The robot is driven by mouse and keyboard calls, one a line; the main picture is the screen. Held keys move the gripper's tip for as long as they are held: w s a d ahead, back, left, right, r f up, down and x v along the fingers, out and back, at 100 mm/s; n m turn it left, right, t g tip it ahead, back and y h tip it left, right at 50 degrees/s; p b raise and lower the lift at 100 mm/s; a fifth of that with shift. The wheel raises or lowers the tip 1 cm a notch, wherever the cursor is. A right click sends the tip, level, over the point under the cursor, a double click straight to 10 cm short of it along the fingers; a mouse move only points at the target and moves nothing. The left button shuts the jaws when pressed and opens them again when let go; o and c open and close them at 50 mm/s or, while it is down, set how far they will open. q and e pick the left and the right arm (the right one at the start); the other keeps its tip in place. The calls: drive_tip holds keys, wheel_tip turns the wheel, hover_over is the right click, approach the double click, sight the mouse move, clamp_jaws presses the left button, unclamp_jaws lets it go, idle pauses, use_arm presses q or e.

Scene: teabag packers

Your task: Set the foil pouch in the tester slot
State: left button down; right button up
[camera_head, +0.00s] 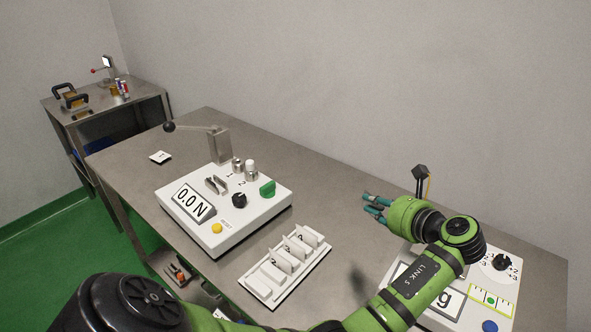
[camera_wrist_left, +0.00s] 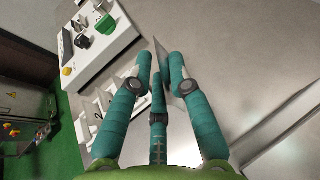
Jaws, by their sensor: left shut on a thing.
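My left gripper (camera_head: 372,205) is above the table, to the right of the tester (camera_head: 232,225) and apart from it. In the left wrist view its teal fingers (camera_wrist_left: 163,75) are closed on a thin grey sheet, which looks like the foil pouch (camera_wrist_left: 163,62). In the head view the pouch cannot be made out. The tester is a white box with a "0.0 N" display. A metal slotted piece (camera_head: 215,184), perhaps the tester slot, stands on its top and looks empty. My right gripper is not in view.
A white rack (camera_head: 262,291) with several upright pieces lies in front of the tester. A lever with a black ball (camera_head: 169,127) stands behind it, near a small white card (camera_head: 160,157). A scale (camera_head: 497,262) is at the right. The table between tester and gripper is clear.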

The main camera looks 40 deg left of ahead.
use_arm(q)
drive_tip(key=s+a+f, duration=0.1)
drive_tip(key=a+f, duration=0.1)
drive_tip(key=a, duration=0.1)
drive_tip(key=s+a+f, duration=0.1)
drive_tip(key=a+f, duration=0.1)
drive_tip(key=a, duration=0.1)
drive_tip(key=s+a+f+p, duration=0.1)
drive_tip(key=a+f, duration=0.1)
drive_tip(key=a, duration=0.1)
drive_tip(key=shift+a, duration=0.25)
drive_tip(key=shift+s+a+f, duration=0.1)
drive_tip(key=shift+a+f, duration=0.05)
drive_tip(key=shift+f, duration=0.4)
wheel_tip(320, 180, down, 3)
drive_tip(key=shift+f, duration=0.1)
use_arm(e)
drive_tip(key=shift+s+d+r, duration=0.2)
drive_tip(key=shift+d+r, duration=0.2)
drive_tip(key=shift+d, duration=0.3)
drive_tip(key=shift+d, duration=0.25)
use_arm(q)
drive_tip(key=c, duration=1.2)
unclamp_jaws()
drive_tip(key=shift+f, duration=0.1)
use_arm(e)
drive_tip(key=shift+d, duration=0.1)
use_arm(q)
drive_tip(key=shift+o, duration=0.2)
